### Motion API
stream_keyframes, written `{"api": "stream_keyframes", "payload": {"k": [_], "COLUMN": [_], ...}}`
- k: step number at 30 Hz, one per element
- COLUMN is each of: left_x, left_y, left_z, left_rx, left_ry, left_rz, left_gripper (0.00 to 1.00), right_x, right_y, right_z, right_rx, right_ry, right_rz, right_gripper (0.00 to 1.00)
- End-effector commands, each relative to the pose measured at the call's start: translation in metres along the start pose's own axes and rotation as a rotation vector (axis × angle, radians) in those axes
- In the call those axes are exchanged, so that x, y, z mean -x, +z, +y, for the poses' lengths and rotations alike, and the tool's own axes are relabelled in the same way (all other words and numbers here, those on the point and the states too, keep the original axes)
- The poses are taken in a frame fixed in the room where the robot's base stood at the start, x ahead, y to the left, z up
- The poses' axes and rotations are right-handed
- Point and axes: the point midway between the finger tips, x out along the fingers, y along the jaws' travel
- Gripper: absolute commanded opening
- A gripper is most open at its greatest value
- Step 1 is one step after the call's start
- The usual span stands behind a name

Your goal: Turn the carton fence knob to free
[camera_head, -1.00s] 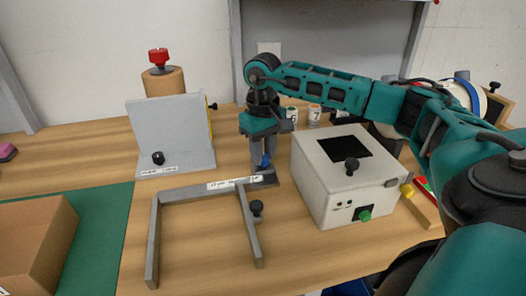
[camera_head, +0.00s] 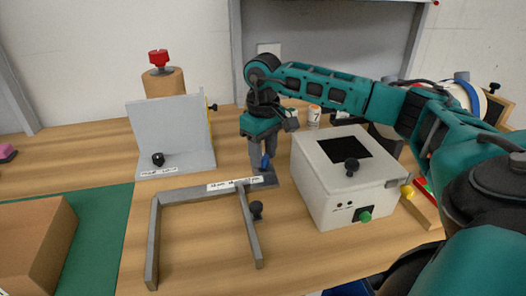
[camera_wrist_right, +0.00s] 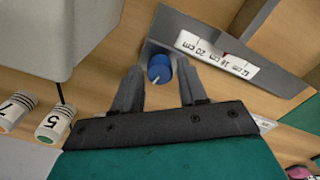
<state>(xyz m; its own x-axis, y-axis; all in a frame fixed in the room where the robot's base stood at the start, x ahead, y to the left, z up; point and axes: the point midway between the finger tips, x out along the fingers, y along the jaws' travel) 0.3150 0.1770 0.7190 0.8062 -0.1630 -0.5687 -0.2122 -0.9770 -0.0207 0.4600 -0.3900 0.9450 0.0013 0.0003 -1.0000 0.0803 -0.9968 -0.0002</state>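The carton fence (camera_head: 200,190) is a grey angled frame on the wooden table, with a white centimetre label. At its far right corner is a blue knob (camera_head: 265,162). In the right wrist view the same knob (camera_wrist_right: 159,68) has a white pointer line on its face. My right gripper (camera_wrist_right: 160,72) points down over it, open, with one finger on each side of the knob and gaps between. In the head view the fingers of the right gripper (camera_head: 262,163) partly hide the knob. My left gripper is not in view.
A white box with a black window (camera_head: 325,185) stands right of the fence. A grey upright plate (camera_head: 172,125) is behind left. Numbered jars (camera_head: 314,117) stand behind the box. An open cardboard box (camera_head: 35,240) sits on a green mat at left.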

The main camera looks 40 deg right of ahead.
Motion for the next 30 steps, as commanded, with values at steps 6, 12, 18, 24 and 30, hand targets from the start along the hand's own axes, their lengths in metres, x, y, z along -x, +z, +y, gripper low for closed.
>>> {"api": "stream_keyframes", "payload": {"k": [6, 12, 18, 24, 30], "left_x": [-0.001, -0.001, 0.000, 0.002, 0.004], "left_y": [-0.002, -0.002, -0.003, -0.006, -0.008], "left_z": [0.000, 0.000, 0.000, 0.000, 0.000], "left_rx": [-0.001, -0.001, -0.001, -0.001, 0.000], "left_ry": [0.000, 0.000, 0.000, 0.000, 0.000], "left_rz": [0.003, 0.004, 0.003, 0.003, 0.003], "left_gripper": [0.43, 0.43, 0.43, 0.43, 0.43], "right_x": [0.000, 0.001, 0.028, 0.073, 0.110], "right_y": [0.000, 0.000, -0.001, -0.001, -0.001], "right_z": [0.000, 0.000, 0.000, 0.000, 0.000], "right_rx": [-0.001, -0.001, -0.001, -0.001, -0.001], "right_ry": [0.000, 0.000, 0.000, 0.000, 0.000], "right_rz": [-0.001, 0.000, 0.004, 0.006, 0.004], "right_gripper": [0.56, 0.56, 0.56, 0.56, 0.56]}}
